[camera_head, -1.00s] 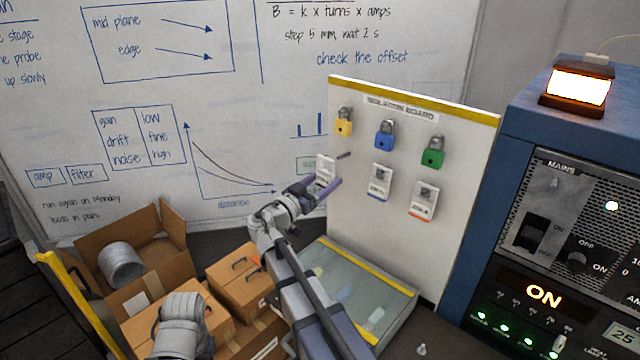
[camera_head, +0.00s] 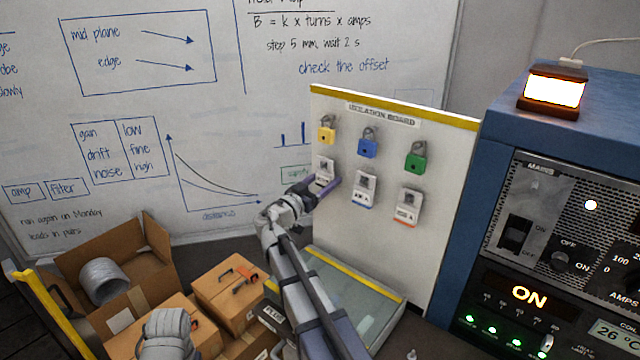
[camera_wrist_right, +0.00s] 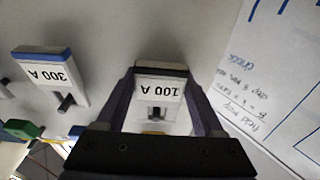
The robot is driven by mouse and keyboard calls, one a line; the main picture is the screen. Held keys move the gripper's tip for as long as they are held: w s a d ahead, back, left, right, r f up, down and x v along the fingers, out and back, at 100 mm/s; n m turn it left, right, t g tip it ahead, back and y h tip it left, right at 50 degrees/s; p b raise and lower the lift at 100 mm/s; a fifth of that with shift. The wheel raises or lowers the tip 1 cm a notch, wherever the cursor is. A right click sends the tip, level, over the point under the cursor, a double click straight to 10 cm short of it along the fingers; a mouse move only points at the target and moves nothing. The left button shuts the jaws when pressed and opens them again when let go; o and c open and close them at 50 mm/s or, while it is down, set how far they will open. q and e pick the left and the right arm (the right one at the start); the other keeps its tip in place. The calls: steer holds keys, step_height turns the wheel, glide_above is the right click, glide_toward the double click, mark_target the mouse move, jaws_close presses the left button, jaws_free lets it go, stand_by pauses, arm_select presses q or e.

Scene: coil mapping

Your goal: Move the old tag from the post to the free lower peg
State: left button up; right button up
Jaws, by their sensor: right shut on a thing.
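The old tag (camera_head: 324,166) is white and hangs against the left end of the lower row on the isolation board, below the yellow padlock. It shows in the right wrist view (camera_wrist_right: 158,88), upside down and reading "100 A". My right gripper (camera_head: 326,184) is shut on its sides, one finger on each edge. A dark peg end seems to show in the tag's opening; how far the peg goes through is unclear. My left arm shows at the bottom left, its fingers out of sight.
The white isolation board (camera_head: 385,250) also holds a blue-edged tag (camera_head: 366,190), an orange-edged tag (camera_head: 407,206), and yellow (camera_head: 327,130), blue (camera_head: 367,145) and green (camera_head: 416,157) padlocks. A blue cabinet (camera_head: 470,200) stands right. Cardboard boxes (camera_head: 228,283) lie lower left.

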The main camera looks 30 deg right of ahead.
steer(key=shift+w+d, duration=0.2)
steer(key=shift+d, duration=0.25)
steer(key=shift+f+b, duration=0.25)
steer(key=shift+b, duration=0.05)
steer(key=o, duration=1.1)
steer(key=shift+c, duration=0.2)
steer(key=r+v, duration=0.1)
steer(key=v, duration=0.8)
stand_by(0.5)
steer(key=shift+f, duration=0.1)
stand_by(0.4)
